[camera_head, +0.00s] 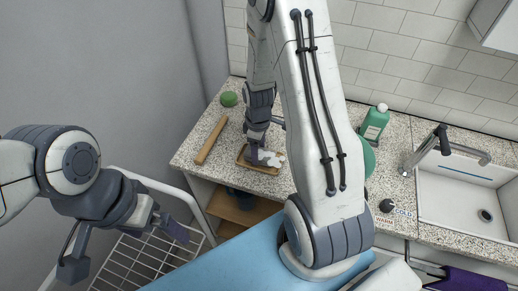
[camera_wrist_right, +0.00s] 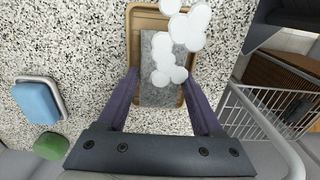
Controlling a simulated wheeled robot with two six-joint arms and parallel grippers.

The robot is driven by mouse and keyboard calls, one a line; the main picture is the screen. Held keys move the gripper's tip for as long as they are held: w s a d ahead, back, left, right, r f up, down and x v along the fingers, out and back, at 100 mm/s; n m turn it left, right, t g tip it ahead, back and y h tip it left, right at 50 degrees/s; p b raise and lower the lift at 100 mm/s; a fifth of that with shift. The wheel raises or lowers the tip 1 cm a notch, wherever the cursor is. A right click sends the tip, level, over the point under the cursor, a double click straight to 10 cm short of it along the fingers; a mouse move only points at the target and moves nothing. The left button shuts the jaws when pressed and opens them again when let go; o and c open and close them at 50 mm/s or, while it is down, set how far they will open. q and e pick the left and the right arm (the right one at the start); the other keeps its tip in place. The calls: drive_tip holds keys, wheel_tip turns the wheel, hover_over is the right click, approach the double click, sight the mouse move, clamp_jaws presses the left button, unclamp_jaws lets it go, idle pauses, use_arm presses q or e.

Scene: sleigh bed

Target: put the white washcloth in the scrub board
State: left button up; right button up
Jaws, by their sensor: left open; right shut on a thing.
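The scrub board (camera_head: 242,161) looks like a tan, rimmed tray on the speckled counter; its rim also shows in the right wrist view (camera_wrist_right: 134,30). The exact contact is unclear. My left gripper (camera_head: 128,246) is open and empty, away from the counter.
A wooden stick (camera_head: 212,140) and a green round thing (camera_head: 229,99) lie left of the board. A green bottle (camera_head: 375,122) and the sink (camera_head: 465,200) are right. A wire rack (camera_head: 135,262) stands below my left gripper. A blue object (camera_wrist_right: 37,101) is left in the wrist view.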

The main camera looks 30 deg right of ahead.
drive_tip(key=shift+f, duration=0.2)
drive_tip(key=o, duration=1.5)
drive_tip(key=shift+r, duration=0.65)
wheel_tip(320, 180, up, 11)
drive_tip(key=shift+r+b, duration=0.1)
drive_tip(key=shift+b, duration=0.4)
